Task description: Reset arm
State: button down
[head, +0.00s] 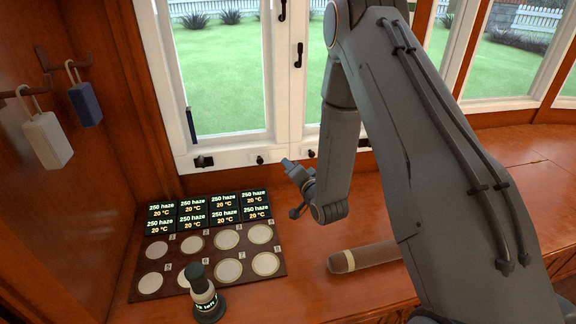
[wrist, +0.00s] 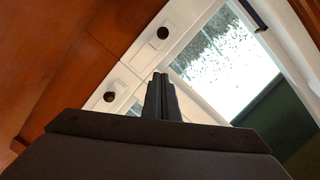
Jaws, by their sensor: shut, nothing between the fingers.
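My gripper (wrist: 160,78) shows in the wrist view with its two fingers together and nothing between them. It points toward the white window frame and wood panelling. In the head view my arm reaches down from the top, and its wrist end hangs above the wooden counter (head: 330,290), in front of the window. The gripper there is small and partly hidden by the wrist, and I see no object in it.
A dark board (head: 210,257) with round pale pads and several lit displays lies on the counter. A dark green-banded bottle-like object (head: 206,297) stands at its front edge. A brown cylinder (head: 362,257) lies to the right, near my arm. Grey (head: 47,140) and blue (head: 85,104) blocks hang on the left wall.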

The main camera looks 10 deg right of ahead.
jog(key=s+d+r+n+g+h+p, duration=0.1)
jog(key=s+d+r+n+g, duration=0.1)
jog(key=s, duration=1)
jog(key=s+d+r+n+g+h+p, duration=0.1)
jog(key=s+r+n+g+p, duration=0.1)
jog(key=s+r+g, duration=0.5)
jog(key=s+d+r+n+g+h+p, duration=0.1)
jog(key=s+r+n+g, duration=0.3)
jog(key=s, duration=1.4)
jog(key=d+r+g+h, duration=0.1)
jog(key=g, duration=0.2)
jog(key=shift+d+n+p, duration=0.3)
